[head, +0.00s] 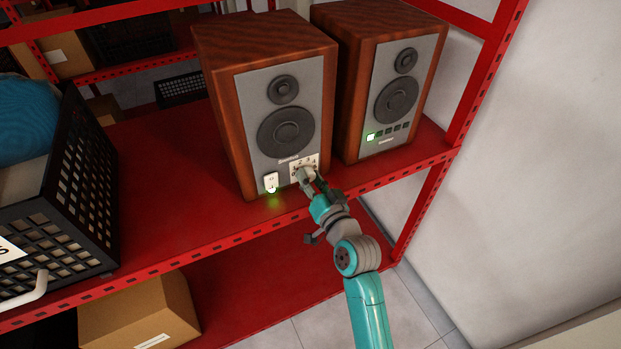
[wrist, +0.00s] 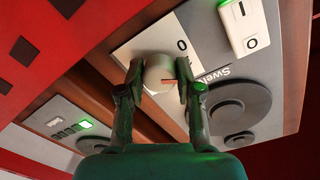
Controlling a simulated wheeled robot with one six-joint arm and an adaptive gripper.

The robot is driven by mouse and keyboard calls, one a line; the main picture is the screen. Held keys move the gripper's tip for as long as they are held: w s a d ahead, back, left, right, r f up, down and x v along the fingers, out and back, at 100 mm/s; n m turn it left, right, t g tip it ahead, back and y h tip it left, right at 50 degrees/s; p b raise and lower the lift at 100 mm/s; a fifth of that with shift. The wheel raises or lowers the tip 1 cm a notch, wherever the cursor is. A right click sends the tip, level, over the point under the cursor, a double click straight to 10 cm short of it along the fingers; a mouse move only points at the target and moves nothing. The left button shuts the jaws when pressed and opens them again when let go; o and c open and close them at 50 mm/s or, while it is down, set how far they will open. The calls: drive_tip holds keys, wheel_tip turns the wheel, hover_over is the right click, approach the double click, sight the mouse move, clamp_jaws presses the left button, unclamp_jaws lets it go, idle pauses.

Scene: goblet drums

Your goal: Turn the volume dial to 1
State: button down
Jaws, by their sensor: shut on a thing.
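The volume dial is a pale round knob with a red mark, seen in the wrist view (wrist: 158,72). It sits on a white scale plate (head: 311,159) low on the front of the left wooden speaker (head: 222,95). My gripper (wrist: 160,80) is shut on the dial, with one finger on each side. In the head view my gripper (head: 308,178) covers most of the dial. A 0 shows on the plate in the wrist view; the other numerals are hidden or too small to read, so I cannot tell the setting.
A white switch (head: 271,181) with a green glow is left of the dial. A second speaker (head: 349,80) with a row of small buttons, one lit green, stands at right. A black crate (head: 88,185) is on the red shelf (head: 160,215); a cardboard box (head: 140,312) is below.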

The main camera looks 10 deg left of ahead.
drive_tip(key=c, duration=0.8)
unclamp_jaws()
drive_tip(key=shift+o, duration=0.2)
drive_tip(key=v, duration=1.2)
